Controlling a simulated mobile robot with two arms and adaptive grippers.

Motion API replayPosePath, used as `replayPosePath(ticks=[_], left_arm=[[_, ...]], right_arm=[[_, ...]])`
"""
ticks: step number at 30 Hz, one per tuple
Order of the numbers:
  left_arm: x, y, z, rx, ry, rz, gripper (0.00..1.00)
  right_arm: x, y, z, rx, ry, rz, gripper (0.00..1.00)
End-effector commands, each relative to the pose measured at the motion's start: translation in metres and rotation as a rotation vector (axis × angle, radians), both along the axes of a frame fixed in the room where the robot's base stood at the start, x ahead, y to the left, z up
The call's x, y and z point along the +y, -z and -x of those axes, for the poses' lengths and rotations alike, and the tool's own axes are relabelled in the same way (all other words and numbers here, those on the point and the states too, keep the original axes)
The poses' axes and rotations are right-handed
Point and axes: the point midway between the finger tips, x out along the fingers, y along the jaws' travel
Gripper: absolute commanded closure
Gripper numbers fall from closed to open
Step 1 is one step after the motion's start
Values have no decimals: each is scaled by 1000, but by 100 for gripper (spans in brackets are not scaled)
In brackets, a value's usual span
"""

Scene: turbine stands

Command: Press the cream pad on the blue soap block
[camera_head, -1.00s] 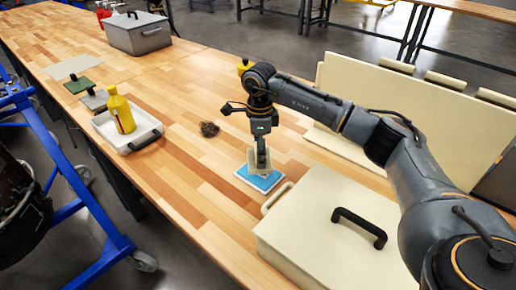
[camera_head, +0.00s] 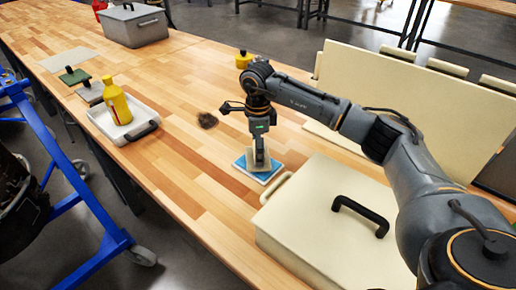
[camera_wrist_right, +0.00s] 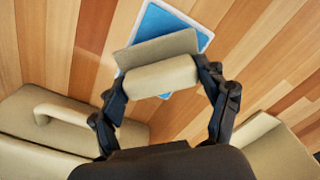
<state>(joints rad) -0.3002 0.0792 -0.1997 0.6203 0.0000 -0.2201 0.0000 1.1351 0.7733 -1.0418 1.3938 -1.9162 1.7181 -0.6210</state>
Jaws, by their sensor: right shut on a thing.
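The blue soap block (camera_head: 240,163) lies flat on the wooden bench with a white edge around it; it also shows in the right wrist view (camera_wrist_right: 157,20). My right gripper (camera_head: 260,153) is shut on the cream pad (camera_head: 250,157), which has a handle-like bar. The wrist view shows the bar of the pad (camera_wrist_right: 161,77) between the two fingers. The pad is over the block and hides its middle. I cannot tell whether the pad's underside touches the block. My left gripper is not in view.
A cream box (camera_head: 310,225) with a black handle stands right of the block. A white tray (camera_head: 98,122) holding a yellow bottle (camera_head: 117,104) is at left. A grey box (camera_head: 136,27) stands far left.

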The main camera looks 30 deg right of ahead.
Motion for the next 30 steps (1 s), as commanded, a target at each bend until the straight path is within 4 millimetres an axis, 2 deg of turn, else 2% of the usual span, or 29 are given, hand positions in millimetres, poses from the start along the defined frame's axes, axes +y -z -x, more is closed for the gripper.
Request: replayPosePath(ticks=[30], left_arm=[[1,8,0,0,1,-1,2]], right_arm=[[0,11,0,0,0,0,50]])
